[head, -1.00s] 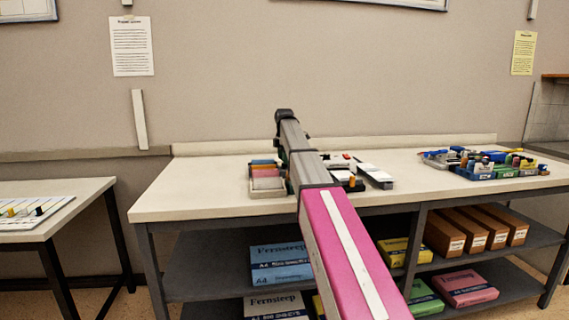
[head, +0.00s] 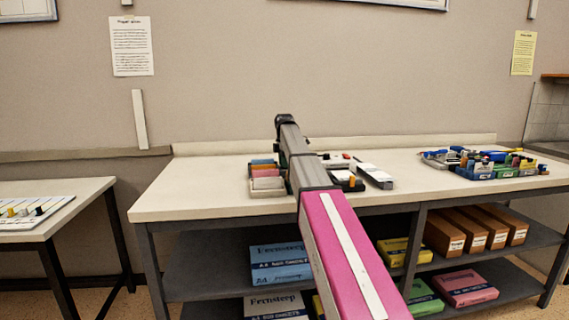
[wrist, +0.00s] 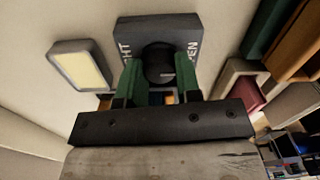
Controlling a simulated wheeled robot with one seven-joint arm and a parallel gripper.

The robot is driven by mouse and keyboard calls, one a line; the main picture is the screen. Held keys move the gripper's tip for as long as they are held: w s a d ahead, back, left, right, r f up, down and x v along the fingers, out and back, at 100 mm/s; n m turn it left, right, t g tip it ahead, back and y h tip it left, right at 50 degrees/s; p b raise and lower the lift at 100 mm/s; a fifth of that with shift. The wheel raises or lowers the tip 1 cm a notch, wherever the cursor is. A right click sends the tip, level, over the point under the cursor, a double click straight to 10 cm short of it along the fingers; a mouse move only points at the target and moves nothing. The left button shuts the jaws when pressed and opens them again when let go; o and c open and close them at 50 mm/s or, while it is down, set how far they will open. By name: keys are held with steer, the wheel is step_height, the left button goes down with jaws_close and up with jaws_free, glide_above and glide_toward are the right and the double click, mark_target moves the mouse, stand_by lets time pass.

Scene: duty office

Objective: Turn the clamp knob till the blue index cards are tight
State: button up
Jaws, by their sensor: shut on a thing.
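The round black clamp knob (wrist: 158,58) sits on a dark grey block (wrist: 132,24) with white lettering, only "HT" and "EN" readable, in the wrist view. My gripper (wrist: 160,72) is shut on the knob, one green finger on each side of it. In the head view my own arm covers the gripper and the knob. A small patch of blue and orange shows below the knob between the fingers; I cannot tell whether it is the blue index cards or how tight they are.
A tray of coloured cards (head: 268,192) stands left of my arm on the table (head: 195,195). White-topped dark items (head: 375,175) lie to the right. Stationery (head: 490,165) crowds the table's right part. The table's left end is clear.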

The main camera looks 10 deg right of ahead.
steer(key=shift+m, duration=2.9)
steer(key=o, duration=0.9)
